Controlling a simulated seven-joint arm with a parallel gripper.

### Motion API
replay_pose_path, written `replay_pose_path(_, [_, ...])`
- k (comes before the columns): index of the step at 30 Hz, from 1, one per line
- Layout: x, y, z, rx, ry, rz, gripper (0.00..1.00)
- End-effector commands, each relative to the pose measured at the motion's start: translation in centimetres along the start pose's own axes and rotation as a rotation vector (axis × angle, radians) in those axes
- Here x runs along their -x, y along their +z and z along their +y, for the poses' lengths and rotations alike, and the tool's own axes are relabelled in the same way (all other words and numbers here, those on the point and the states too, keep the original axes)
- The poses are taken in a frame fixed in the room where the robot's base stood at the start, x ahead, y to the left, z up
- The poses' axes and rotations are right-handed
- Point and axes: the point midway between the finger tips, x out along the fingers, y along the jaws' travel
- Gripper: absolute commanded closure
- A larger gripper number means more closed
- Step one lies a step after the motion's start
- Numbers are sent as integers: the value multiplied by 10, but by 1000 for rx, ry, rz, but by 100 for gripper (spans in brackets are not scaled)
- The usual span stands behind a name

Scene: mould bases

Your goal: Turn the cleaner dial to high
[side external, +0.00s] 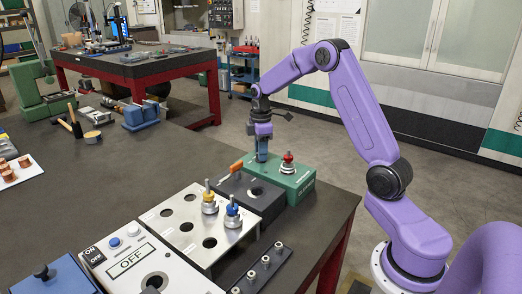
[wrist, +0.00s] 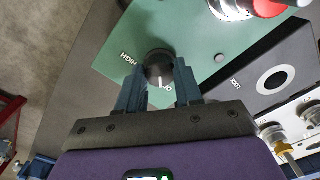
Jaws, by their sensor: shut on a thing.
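The green cleaner box (side external: 296,180) stands at the table's right edge in the side view and fills much of the wrist view (wrist: 205,45). Its black round dial (wrist: 158,62) is between the two fingertips of my gripper (wrist: 159,82), which is shut on it. The dial's white pointer mark points down in the wrist view, toward a partly hidden label, away from the HIGH label (wrist: 129,59) at upper left. In the side view my gripper (side external: 262,152) reaches straight down onto the box's left part and hides the dial.
A red-topped fitting (side external: 288,160) stands on the green box beside my gripper. A dark box (side external: 250,193) with an orange lever (side external: 237,167) adjoins it. A metal plate (side external: 188,215) with blue- and yellow-topped pins is nearer the camera. The table (side external: 130,180) behind is mostly clear.

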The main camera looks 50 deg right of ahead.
Motion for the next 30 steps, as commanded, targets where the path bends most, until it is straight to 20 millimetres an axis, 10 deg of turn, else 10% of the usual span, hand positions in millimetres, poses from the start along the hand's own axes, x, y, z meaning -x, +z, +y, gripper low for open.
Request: replay_pose_path(30, [1,-1,0,-965,2,1,96])
